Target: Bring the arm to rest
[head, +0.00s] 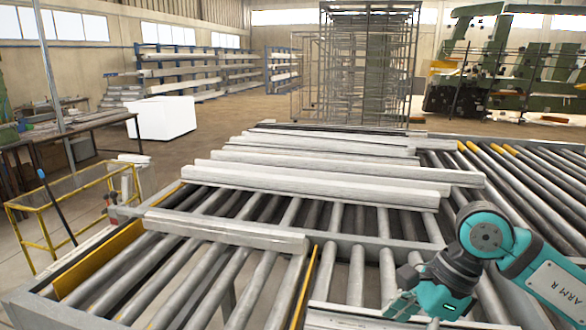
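My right arm, marked ARM R, comes in from the right edge in the head view, bent downward at a teal joint. Its wrist is dark and teal, and the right gripper (400,307) points down and left near the bottom edge, over the rollers. Its fingers are small and partly hidden by the wrist, so I cannot tell whether they are open or shut. A pale metal piece (345,320) lies just below and left of it at the bottom edge; whether they touch is unclear. My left gripper is not in view.
Several long pale profiles lie across the roller table (370,235); the nearest short profile (225,230) is at the left. A yellow railing (50,240) stands left. A white block (162,118), racks and a green machine stand behind.

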